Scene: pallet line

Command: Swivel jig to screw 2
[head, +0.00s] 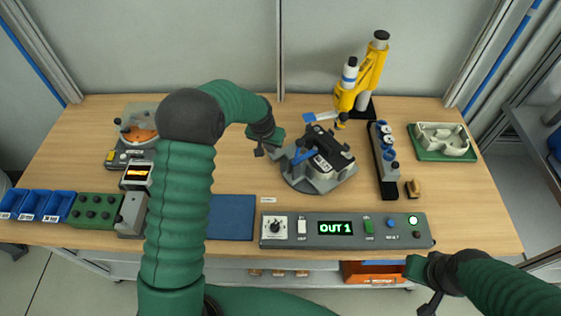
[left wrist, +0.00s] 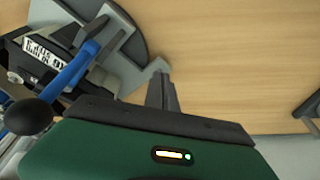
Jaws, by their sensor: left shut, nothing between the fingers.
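The jig (head: 325,150) is a dark block with a white label and a blue lever (head: 302,156), on a round grey turntable (head: 300,184) in the middle of the bench. In the left wrist view the blue lever (left wrist: 75,68) and grey disc (left wrist: 128,28) fill the upper left. My left gripper (head: 262,152) is shut and empty at the jig's left side. Its fingers (left wrist: 160,85) are close to the disc's edge; I cannot tell whether they touch it. My right gripper (head: 428,302) is low at the front right, away from the jig; its jaw state is unclear.
A yellow screwdriver stand (head: 361,85) is behind the jig. A dark rack (head: 386,170) and green tray (head: 443,156) stand to the right. A control panel reading "OUT 1" (head: 335,228) lies in front. Blue bins (head: 35,206) and a blue mat (head: 231,217) are at left.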

